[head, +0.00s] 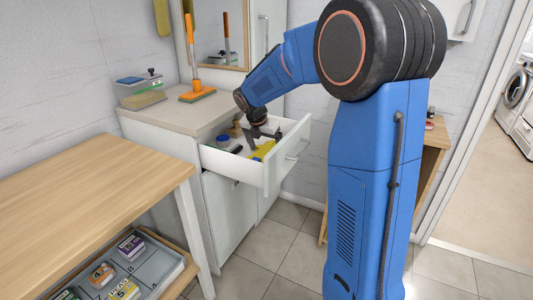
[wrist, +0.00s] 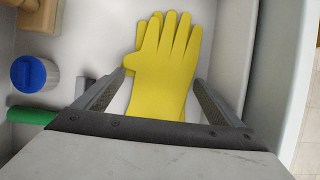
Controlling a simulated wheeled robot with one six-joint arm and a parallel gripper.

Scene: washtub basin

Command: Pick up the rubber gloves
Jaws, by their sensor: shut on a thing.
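The yellow rubber gloves (wrist: 165,60) lie flat in the open white drawer, fingers pointing to the top of the wrist view. In the head view a patch of the gloves (head: 262,150) shows inside the drawer. My gripper (wrist: 160,92) reaches down into the drawer with one finger on each side of the gloves, shut on them near the cuff end. The cuff is partly hidden behind the gripper body. In the head view my gripper (head: 262,138) is small and partly covers the gloves.
A blue-capped container (wrist: 36,74), a green item (wrist: 32,115) and a wooden object (wrist: 40,14) lie left of the gloves in the drawer (head: 272,172). The drawer's front wall (wrist: 284,70) is close on the right. A wooden table (head: 90,185) stands at left.

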